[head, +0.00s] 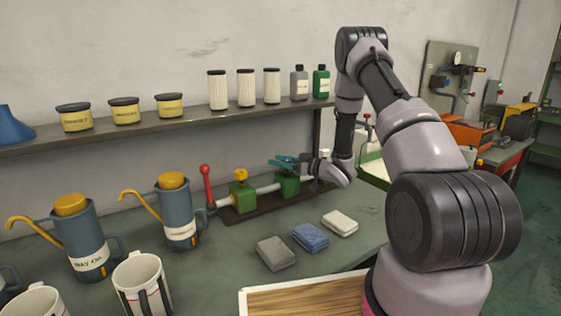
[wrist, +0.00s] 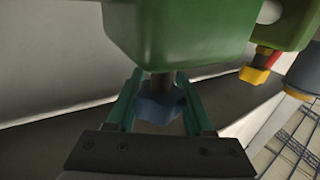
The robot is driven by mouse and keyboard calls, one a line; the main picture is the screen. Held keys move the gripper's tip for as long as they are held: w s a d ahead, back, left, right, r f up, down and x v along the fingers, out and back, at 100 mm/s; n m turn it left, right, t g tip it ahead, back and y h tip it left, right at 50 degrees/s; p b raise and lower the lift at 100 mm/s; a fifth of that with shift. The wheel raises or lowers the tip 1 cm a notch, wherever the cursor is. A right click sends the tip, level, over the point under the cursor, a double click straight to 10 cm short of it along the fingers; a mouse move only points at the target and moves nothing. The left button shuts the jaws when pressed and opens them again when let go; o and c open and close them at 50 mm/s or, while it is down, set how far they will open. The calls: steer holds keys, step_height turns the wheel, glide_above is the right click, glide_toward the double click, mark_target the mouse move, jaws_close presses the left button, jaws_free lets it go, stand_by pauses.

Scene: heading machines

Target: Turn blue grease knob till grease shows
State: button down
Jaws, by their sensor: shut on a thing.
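The blue grease knob (wrist: 157,112) sits on a short stem under a green block (wrist: 180,35) in the wrist view. My gripper (wrist: 160,103) has its teal fingers on either side of the knob, shut on it. In the head view, my gripper (head: 286,162) is at the top of the right-hand green block (head: 287,186), and its fingers mostly hide the knob there. I see no grease in either view.
A second green block (head: 243,199) with a yellow knob (head: 241,174) and a red lever (head: 207,185) stand left on the same base. Oil jugs (head: 178,220), mugs (head: 142,284) and cloths (head: 310,237) are on the bench. A shelf (head: 150,125) runs behind.

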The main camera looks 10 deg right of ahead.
steer(key=n+g+y, duration=0.1)
steer(key=n+g, duration=0.1)
steer(key=g, duration=0.1)
steer(key=s+n+g+y, duration=0.1)
steer(key=n+g+y, duration=0.1)
steer(key=g, duration=0.1)
steer(key=shift+a+n, duration=0.2)
steer(key=shift+n, duration=0.2)
steer(key=shift+s+g, duration=0.1)
steer(key=shift+g, duration=0.4)
steer(key=shift+c, duration=1.5)
jaws_free()
steer(key=shift+d, duration=0.1)
steer(key=v, duration=1)
steer(key=shift+d, duration=0.3)
steer(key=shift+s+f, duration=0.1)
